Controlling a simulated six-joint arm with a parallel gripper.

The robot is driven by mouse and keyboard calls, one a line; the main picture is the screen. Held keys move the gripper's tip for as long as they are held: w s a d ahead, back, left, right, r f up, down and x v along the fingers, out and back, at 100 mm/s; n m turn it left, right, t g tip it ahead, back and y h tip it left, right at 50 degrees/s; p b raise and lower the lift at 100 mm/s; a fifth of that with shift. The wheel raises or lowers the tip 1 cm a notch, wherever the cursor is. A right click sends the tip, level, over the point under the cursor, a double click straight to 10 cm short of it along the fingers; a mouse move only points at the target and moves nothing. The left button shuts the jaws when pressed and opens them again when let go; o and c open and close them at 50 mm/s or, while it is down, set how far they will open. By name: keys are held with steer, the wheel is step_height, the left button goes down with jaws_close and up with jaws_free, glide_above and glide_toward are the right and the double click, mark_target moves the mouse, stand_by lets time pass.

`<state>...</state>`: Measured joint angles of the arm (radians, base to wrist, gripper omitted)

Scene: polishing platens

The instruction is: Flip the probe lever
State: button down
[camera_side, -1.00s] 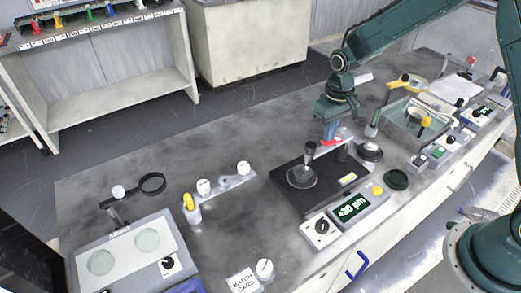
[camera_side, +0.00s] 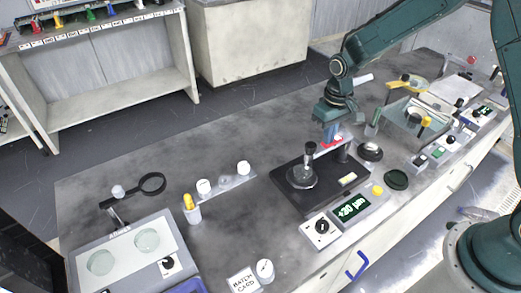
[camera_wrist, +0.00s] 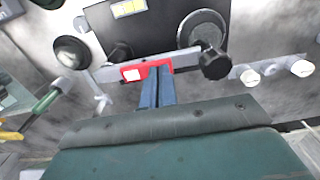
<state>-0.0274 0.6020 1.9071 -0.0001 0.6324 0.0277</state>
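The probe gauge stands on a black base (camera_side: 290,190) in the side view, with a round disc (camera_side: 302,177) under its dark probe knob (camera_side: 310,147). In the wrist view, a grey probe arm (camera_wrist: 190,61) runs across to the black knob (camera_wrist: 215,64). The red lever piece (camera_wrist: 131,73), with a pale label, lies on that arm. My gripper (camera_wrist: 156,70) has its blue fingers close together, tips at the red piece. They look shut and overlap it, but I cannot tell whether they touch it. My gripper (camera_side: 329,139) is above the gauge's back edge.
A readout (camera_side: 352,208) showing +30 µm and a dial box (camera_side: 320,227) stand in front of the gauge. A clear tank (camera_side: 412,125) is farther right. The bench's left back is clear.

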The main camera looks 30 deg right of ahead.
stand_by(0.4)
steer(key=shift+r, duration=3.35)
steer(key=shift+r, duration=0.1)
steer(key=s+r+t, duration=0.3)
steer(key=s+r, duration=0.7)
steer(key=r, duration=0.3)
steer(key=s+d+r+t, duration=0.1)
steer(key=s+r+t, duration=0.1)
steer(key=s, duration=1.4)
steer(key=shift+r+t, duration=0.3)
steer(key=shift+r, duration=0.45)
steer(key=shift+s+d, duration=0.1)
